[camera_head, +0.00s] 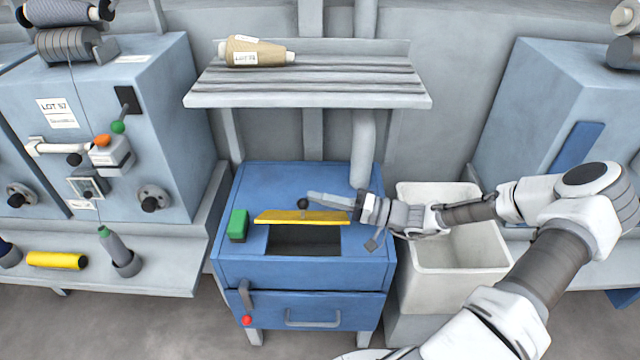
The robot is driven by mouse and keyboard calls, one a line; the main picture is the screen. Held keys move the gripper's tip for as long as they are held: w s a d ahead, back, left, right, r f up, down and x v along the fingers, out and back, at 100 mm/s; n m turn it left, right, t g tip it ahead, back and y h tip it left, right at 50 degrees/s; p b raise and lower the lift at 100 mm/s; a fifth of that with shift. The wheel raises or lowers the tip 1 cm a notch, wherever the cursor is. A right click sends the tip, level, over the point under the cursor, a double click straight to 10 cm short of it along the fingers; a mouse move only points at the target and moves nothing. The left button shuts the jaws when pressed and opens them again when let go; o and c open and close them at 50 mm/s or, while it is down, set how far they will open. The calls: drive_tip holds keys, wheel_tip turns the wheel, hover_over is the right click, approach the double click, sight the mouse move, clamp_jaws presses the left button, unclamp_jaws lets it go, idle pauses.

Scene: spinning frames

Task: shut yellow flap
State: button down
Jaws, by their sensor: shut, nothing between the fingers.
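The yellow flap (300,217) is on top of the blue cabinet (240,274). It stands raised at the back edge of a dark rectangular opening (303,241), which is uncovered. My gripper (312,196) reaches in from the right over the cabinet top, and its shut fingers point left just behind the flap's upper edge. The fingers hold nothing. I cannot tell whether they touch the flap. A small dark knob (302,203) shows near the fingertips.
A green block (238,225) sits on the cabinet left of the flap. A slatted shelf (310,98) with a yarn cone (256,52) hangs above. A white bin (458,269) stands right, under my arm.

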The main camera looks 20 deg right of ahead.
sight(319, 218)
drive_tip(key=s+f+n, duration=0.1)
drive_tip(key=s+a+f+n, duration=0.1)
drive_tip(key=n, duration=0.1)
drive_tip(key=shift+s+f+y, duration=0.1)
drive_tip(key=shift+s+y, duration=0.25)
drive_tip(key=shift+y, duration=0.05)
drive_tip(key=shift+s+a+f, duration=0.2)
drive_tip(key=shift+s+f, duration=0.2)
drive_tip(key=shift+f, duration=0.15)
drive_tip(key=shift+s+a+f, duration=0.2)
drive_tip(key=shift+s+f, duration=0.2)
drive_tip(key=shift+f, duration=0.1)
